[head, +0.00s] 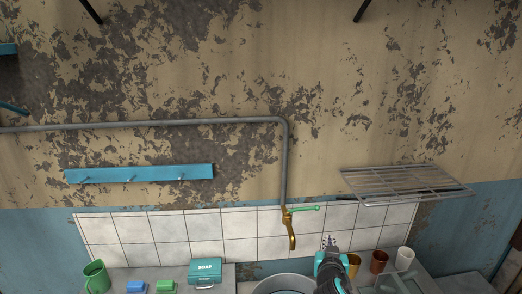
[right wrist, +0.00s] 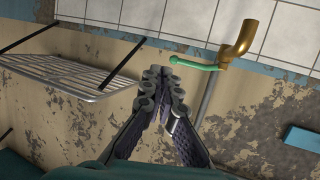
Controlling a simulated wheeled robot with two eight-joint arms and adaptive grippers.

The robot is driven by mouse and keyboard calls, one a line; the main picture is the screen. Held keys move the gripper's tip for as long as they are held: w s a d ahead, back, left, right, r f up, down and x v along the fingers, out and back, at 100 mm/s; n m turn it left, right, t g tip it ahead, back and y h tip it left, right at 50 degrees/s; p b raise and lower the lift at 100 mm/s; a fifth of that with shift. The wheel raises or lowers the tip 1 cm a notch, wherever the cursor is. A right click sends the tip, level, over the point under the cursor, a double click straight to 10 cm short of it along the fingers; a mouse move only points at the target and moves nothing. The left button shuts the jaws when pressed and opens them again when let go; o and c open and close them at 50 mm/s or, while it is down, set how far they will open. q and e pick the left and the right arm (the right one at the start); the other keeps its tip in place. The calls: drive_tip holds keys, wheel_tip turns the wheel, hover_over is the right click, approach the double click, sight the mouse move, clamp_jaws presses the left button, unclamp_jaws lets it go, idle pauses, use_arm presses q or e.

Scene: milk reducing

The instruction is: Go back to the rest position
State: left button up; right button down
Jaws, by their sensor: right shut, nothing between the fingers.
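My right gripper (head: 328,242) is in front of the tiled wall, just right of the brass tap in the head view. In the right wrist view its fingers (right wrist: 158,80) are closed together with nothing between them. The brass tap (head: 290,228) has a green handle (head: 304,209) that points right. The tap also shows in the right wrist view (right wrist: 240,42), a little apart from the fingertips. My left gripper is not in either view.
A metal basin (head: 284,285) stands below the tap. A wire rack (head: 405,183) is on the wall at right. Cups stand below it, among them a white cup (head: 404,258). A green mug (head: 96,277) and a soap box (head: 205,271) stand at left. A blue hook rail (head: 139,173) hangs above.

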drive_tip(key=s+a+f+n+g+y+b, duration=0.1)
drive_tip(key=s+a+f+g+b, duration=0.1)
drive_tip(key=s+f, duration=0.3)
drive_tip(key=s+a+f+n+g+y+b, duration=0.1)
drive_tip(key=s+f, duration=0.4)
drive_tip(key=s, duration=0.7)
drive_tip(key=s+a+f+n+g+y+b, duration=0.1)
drive_tip(key=s+a+f+g+y+b, duration=0.1)
drive_tip(key=s, duration=0.6)
wheel_tip(320, 180, down, 3)
drive_tip(key=a+g+b, duration=0.1)
drive_tip(key=g+b, duration=0.1)
drive_tip(key=b, duration=0.1)
drive_tip(key=shift+s+a+f, duration=0.15)
drive_tip(key=shift+s+a, duration=0.05)
drive_tip(key=shift+a, duration=0.15)
